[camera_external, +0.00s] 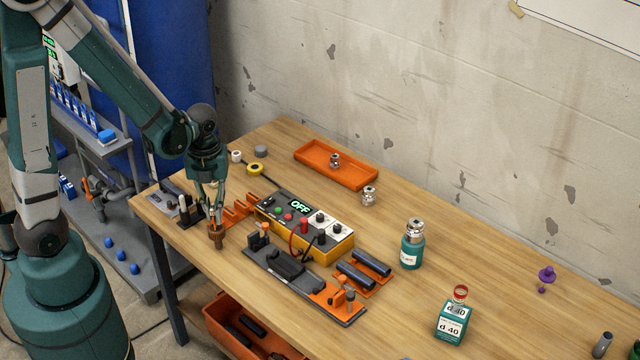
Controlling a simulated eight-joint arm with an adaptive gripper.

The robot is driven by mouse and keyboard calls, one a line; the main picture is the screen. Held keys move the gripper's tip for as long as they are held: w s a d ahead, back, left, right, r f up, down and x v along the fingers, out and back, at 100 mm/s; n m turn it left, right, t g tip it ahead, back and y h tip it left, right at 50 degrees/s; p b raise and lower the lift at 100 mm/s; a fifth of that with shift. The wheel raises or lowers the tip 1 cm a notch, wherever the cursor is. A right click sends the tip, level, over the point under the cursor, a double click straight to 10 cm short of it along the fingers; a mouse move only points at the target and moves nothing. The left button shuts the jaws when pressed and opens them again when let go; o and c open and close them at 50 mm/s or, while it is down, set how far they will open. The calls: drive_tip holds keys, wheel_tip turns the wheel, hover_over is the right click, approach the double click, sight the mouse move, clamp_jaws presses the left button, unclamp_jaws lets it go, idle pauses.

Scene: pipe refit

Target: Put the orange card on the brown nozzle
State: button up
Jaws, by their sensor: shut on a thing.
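My gripper (216,225) points down over the left part of the wooden table and is shut on a small brown piece (217,241), which looks like the brown nozzle. The piece is upright between the fingertips; I cannot tell whether it touches the table. I cannot pick out an orange card for sure. An orange toothed rack (240,211) lies just right of my gripper, partly behind it.
A yellow box with an OFF display (307,228) stands right of the rack. A dark fixture plate (285,268) lies in front of it. An orange tray (352,177) lies behind. A teal bottle (411,252) and a teal box (452,322) stand at right.

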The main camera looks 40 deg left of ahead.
sight(213, 207)
drive_tip(key=shift+f, duration=0.3)
drive_tip(key=o, duration=0.7)
drive_tip(key=shift+r, duration=0.15)
drive_tip(key=shift+r+p, duration=0.95)
drive_tip(key=shift+r, duration=5.05)
drive_tip(key=shift+r, duration=0.1)
